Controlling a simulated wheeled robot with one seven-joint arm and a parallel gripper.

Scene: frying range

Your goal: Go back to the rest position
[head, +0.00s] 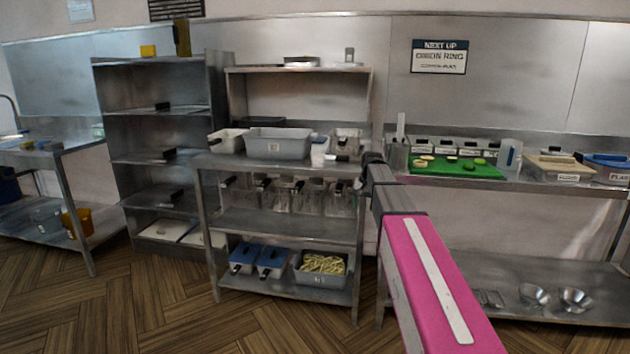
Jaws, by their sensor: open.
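My arm reaches up from the bottom right of the head view, with its pink link in front. Its far end bends toward the middle steel table (285,163). My gripper (348,158) is small and dark there, at the table's right end, close to a small white container (319,154). It is open, and I see nothing held in it. Its fingertips are hard to make out, and I cannot tell whether it touches anything.
A grey tub (278,144) and smaller containers stand on the middle table. A green board (456,167) with food pieces lies on the right counter (520,184). Dark shelves (155,105) stand at left. Fries (322,264) fill a bin below. The wooden floor at front left is clear.

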